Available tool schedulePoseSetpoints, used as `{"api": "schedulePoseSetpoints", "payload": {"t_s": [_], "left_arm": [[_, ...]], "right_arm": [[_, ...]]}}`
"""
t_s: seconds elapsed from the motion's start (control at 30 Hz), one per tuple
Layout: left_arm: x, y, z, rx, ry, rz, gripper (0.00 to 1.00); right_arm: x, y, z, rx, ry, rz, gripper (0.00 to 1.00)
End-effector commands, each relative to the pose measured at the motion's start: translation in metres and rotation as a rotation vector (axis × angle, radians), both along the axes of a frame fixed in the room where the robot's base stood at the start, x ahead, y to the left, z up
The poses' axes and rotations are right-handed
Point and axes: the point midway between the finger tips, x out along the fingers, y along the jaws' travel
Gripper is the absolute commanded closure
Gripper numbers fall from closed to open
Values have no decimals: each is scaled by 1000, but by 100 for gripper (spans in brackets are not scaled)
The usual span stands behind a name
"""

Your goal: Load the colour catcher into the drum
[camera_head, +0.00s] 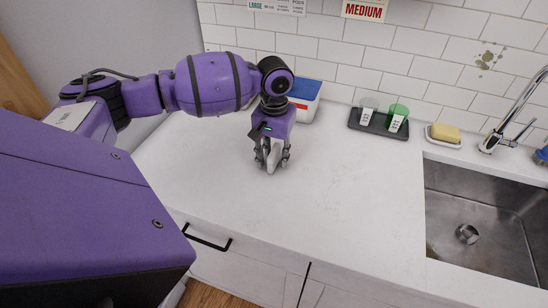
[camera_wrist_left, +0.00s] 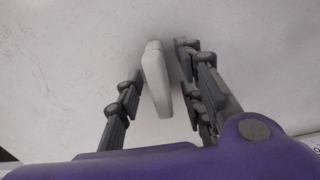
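A small white flat piece (camera_head: 272,158), which may be the colour catcher, is at my left gripper (camera_head: 271,164) over the white counter. In the left wrist view the white piece (camera_wrist_left: 157,78) is between the fingers of my left gripper (camera_wrist_left: 157,72), with a narrow gap showing on each side. The fingers look open around it. I cannot tell whether the piece touches the counter. My right gripper and the drum are not in view.
The white counter (camera_head: 345,215) is clear to the right of my gripper. A blue-and-white box (camera_head: 303,103) stands behind it. A dark tray (camera_head: 378,124) holds two cups. A yellow sponge (camera_head: 445,132) lies on a dish by the steel sink (camera_head: 480,215).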

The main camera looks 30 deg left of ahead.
Motion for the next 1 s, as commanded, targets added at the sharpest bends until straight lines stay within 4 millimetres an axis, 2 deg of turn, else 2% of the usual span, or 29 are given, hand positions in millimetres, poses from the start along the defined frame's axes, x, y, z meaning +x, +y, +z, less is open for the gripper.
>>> {"api": "schedulePoseSetpoints", "payload": {"t_s": [0.17, 0.43, 0.77, 1.0], "left_arm": [[0, 0, 0, 0, -1, 0, 65], [0, 0, 0, -1, -1, 0, 97], [0, 0, 1, -1, -1, 0, 100], [1, 0, 19, 0, -3, 0, 100]], "right_arm": [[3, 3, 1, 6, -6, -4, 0], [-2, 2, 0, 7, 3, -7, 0], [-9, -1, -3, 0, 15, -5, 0], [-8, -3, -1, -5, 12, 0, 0]]}}
